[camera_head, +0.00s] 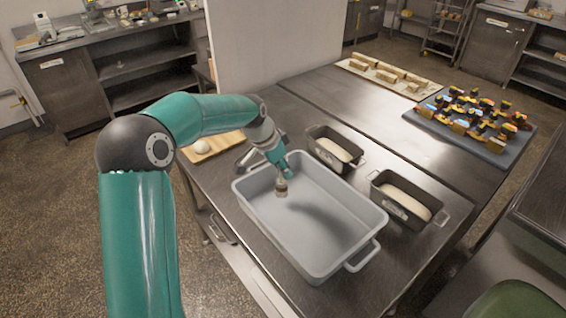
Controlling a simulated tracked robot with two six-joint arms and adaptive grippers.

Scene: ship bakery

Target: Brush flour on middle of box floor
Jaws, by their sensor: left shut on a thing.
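A large grey box (345,222) with side handles stands on the metal table. Its floor looks bare apart from a dark shadow or patch near the middle. My left gripper (284,172) reaches over the far left part of the box. It is shut on a small brush (281,188), which points down inside the box. Whether the brush tip touches the floor I cannot tell. I cannot make out any flour on the floor. My right gripper is not in view.
Two dark loaf tins (322,153) (393,207) with dough stand right of the box. A wooden board (217,146) with a dough ball lies behind my left arm. A dark tray (437,131) of small items and a board of pale blocks (366,75) are at the back right.

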